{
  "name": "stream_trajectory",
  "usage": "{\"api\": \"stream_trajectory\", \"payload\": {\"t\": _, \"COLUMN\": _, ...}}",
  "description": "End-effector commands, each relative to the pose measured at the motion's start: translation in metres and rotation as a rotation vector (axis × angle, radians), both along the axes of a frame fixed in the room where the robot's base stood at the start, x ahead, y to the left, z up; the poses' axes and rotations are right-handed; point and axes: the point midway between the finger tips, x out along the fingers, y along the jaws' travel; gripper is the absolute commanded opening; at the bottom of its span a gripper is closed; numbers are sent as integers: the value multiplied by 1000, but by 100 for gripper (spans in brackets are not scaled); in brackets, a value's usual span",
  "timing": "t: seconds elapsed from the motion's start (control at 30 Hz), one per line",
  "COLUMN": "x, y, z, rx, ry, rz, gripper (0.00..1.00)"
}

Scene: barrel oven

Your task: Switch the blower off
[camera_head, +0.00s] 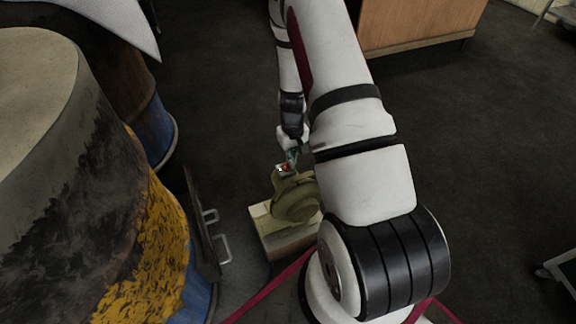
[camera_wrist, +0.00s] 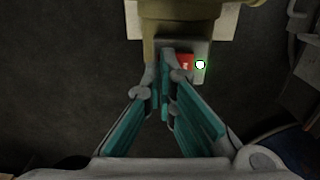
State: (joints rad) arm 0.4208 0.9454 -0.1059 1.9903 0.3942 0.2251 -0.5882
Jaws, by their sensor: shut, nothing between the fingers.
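The blower (camera_head: 297,200) is a rounded olive-beige housing on a pale block. Its small grey switch box (camera_wrist: 198,47) is on the side near my gripper. The box carries a red button (camera_wrist: 185,62) and, beside it, a bright white spot with a green rim (camera_wrist: 200,65). In the head view the red button (camera_head: 286,167) shows just below my gripper (camera_head: 292,156). In the wrist view my gripper (camera_wrist: 168,65) is shut and empty, its teal-padded fingertips at the box, just left of the red button and partly over it. I cannot tell whether they touch it.
The barrel oven (camera_head: 60,130), dark with yellow and blue paint, fills the left. An open metal door (camera_head: 202,225) with handles stands between it and the blower. A wooden cabinet (camera_head: 415,25) is at the back.

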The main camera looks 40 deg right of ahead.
Motion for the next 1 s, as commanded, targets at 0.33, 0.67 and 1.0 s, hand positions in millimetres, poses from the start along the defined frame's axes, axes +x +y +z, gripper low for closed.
{"api": "stream_trajectory", "payload": {"t": 0.33, "x": 0, "y": 0, "z": -5, "rx": 0, "ry": 0, "rz": 0, "gripper": 0}}
{"api": "stream_trajectory", "payload": {"t": 0.67, "x": 0, "y": 0, "z": 9, "rx": 0, "ry": 0, "rz": 1, "gripper": 0}}
{"api": "stream_trajectory", "payload": {"t": 1.0, "x": 0, "y": 0, "z": 34, "rx": 0, "ry": 0, "rz": -1, "gripper": 0}}
